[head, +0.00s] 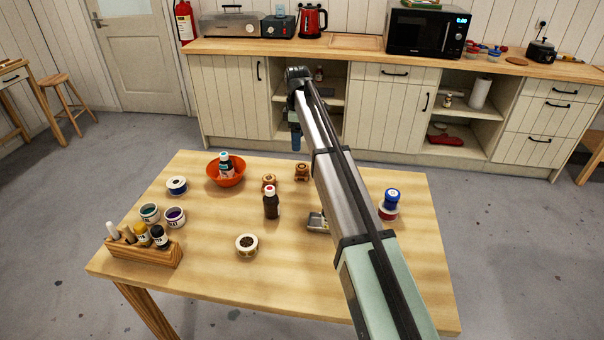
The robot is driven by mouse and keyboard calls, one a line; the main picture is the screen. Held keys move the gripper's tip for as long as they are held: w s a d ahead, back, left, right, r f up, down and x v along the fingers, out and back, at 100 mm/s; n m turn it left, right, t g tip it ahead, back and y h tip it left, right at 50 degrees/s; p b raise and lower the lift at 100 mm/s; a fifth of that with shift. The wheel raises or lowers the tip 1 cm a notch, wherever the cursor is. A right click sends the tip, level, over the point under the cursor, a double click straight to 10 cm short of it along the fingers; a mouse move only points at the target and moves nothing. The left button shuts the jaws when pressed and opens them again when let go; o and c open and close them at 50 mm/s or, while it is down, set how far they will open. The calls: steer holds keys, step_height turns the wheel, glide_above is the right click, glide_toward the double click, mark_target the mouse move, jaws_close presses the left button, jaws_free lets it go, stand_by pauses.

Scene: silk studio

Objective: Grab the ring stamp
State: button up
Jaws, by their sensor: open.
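I cannot tell for sure which object is the ring stamp. Two small brown wooden pieces that could be stamps, a left one (269,183) and a right one (302,173), stand near the table's far edge. A round pale piece with a dark patterned top (247,244) sits nearer the front. My gripper (296,143) hangs pointing down in the head view, above and beyond the far edge in the picture, apart from these pieces. It is open and its fingers are small and dark here. My arm hides part of the table's right side.
On the wooden table (330,270) are an orange bowl (240,178) holding a bottle, a dark bottle (271,204), a rack (150,254) of bottles, and several jars. A metal piece (317,222) is partly behind my arm. A blue-topped stack (390,203) stands right. The front middle is clear.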

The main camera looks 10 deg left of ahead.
mark_target(299, 166)
step_height(299, 166, down, 9)
steer(key=shift+r, duration=0.2)
steer(key=shift+s+d+f, duration=0.15)
steer(key=shift+f, duration=1.15)
steer(key=shift+s+d+f, duration=0.1)
steer(key=shift+f, duration=1.2)
steer(key=shift+c, duration=0.5)
steer(key=c, duration=1)
